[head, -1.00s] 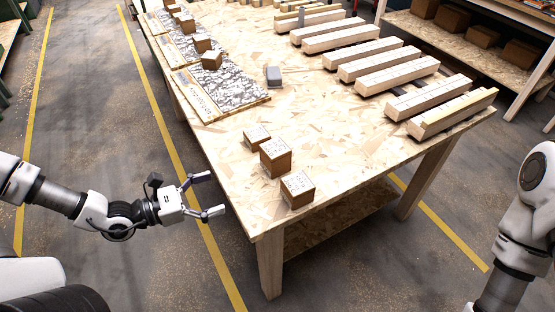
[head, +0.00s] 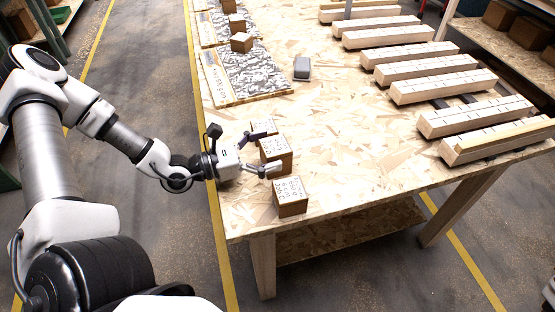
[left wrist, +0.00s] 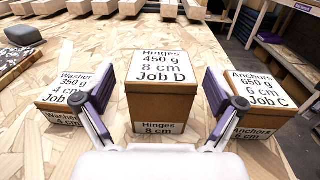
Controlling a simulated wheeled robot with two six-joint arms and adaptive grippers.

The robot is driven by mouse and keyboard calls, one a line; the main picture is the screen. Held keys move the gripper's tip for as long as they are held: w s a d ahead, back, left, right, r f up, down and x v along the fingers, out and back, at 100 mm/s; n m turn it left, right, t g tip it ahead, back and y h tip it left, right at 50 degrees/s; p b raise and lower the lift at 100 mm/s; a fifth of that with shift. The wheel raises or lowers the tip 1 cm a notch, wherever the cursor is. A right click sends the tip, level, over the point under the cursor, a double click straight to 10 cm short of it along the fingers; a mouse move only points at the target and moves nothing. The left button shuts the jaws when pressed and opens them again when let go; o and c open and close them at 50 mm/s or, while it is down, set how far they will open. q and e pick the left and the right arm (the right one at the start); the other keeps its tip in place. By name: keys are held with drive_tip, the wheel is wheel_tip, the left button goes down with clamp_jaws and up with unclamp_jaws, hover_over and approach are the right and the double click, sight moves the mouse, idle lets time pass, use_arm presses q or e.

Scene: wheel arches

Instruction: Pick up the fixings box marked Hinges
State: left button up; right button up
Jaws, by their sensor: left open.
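The Hinges box (head: 278,149) is a brown box with a white label on top, the middle one of three on the near left part of the table. In the left wrist view the Hinges box (left wrist: 161,108) stands upright, reading "Hinges 450 g 8 cm Job D". My left gripper (head: 270,147) is open at the table's left edge. Its fingers (left wrist: 159,92) appear on either side of the Hinges box in the wrist view; I cannot tell whether they touch it. My right gripper is not in view.
The Washer box (left wrist: 75,92) stands left of the Hinges box and the Anchors box (left wrist: 258,90) right of it in the wrist view, both close to the fingers. A grey block (head: 302,68) and wooden beams (head: 440,83) lie farther off. The table (head: 350,150) is clear between.

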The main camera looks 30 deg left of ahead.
sight(288, 144)
use_arm(q)
drive_tip(key=b+x, duration=0.1)
drive_tip(key=x, duration=0.2)
drive_tip(key=shift+w+d, duration=0.2)
drive_tip(key=shift+d, duration=0.05)
drive_tip(key=shift+w+d+r, duration=0.1)
drive_tip(key=shift+w, duration=0.1)
drive_tip(key=shift+c, duration=1)
drive_tip(key=c, duration=1.3)
drive_tip(key=shift+c, duration=0.2)
